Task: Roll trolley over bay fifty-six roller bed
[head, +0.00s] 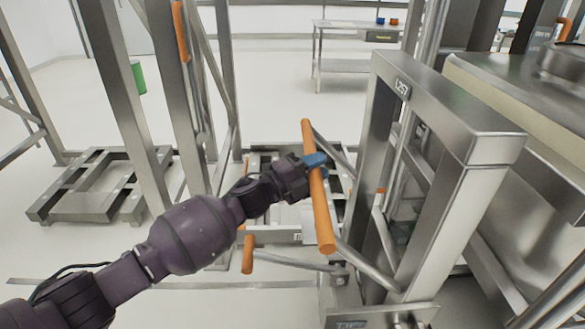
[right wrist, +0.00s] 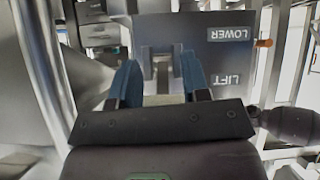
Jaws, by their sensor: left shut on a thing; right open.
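An orange handle bar (head: 319,205) slants across the middle of the head view, on the tubular steel frame of what looks like the trolley (head: 372,275). My left gripper (head: 316,161) is shut on the upper part of this bar, its blue fingertips around it. My right gripper (right wrist: 160,78) shows only in the right wrist view. It is open, with a grey bracket visible beyond and between its blue fingers; contact cannot be told. A low steel frame (head: 283,234) lies on the floor behind the bar. No bay fifty-six label is readable, so I cannot tell which frame is the roller bed.
A steel column labelled L257 (head: 490,145) and a large steel vessel (head: 545,90) crowd the right. Another low floor frame (head: 130,205) lies left, among steel uprights. A grey panel (right wrist: 225,60) reads LIFT and LOWER. A bench (head: 345,68) stands behind open white floor.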

